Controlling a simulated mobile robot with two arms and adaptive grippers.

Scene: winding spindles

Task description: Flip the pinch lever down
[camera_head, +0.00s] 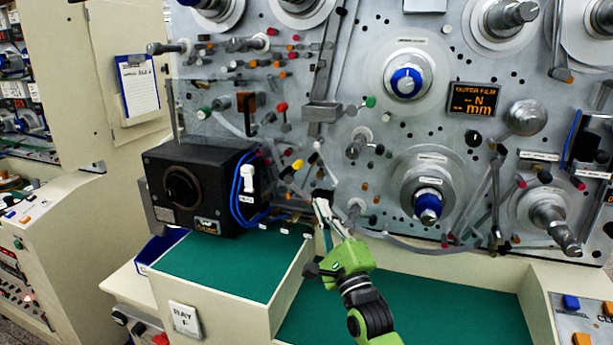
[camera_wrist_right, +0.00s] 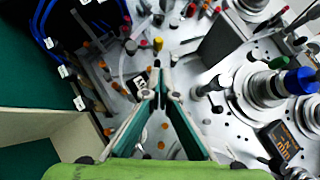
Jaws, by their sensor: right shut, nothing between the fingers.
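My right gripper (camera_head: 324,203) reaches up from below to the lower middle of the metal machine panel (camera_head: 345,90). Its fingers are shut and empty, with their tips close to the panel. A small dark upright part shows just beyond the tips. I cannot tell for sure which part is the pinch lever, or whether the tips touch it. My left gripper is not in view.
A black box (camera_head: 188,187) with a round knob and blue cables stands left of my right gripper. Blue-hubbed spindles (camera_head: 428,204) stick out on the right. Small pegs and rollers crowd the panel. The green work surface (camera_head: 400,308) below is clear.

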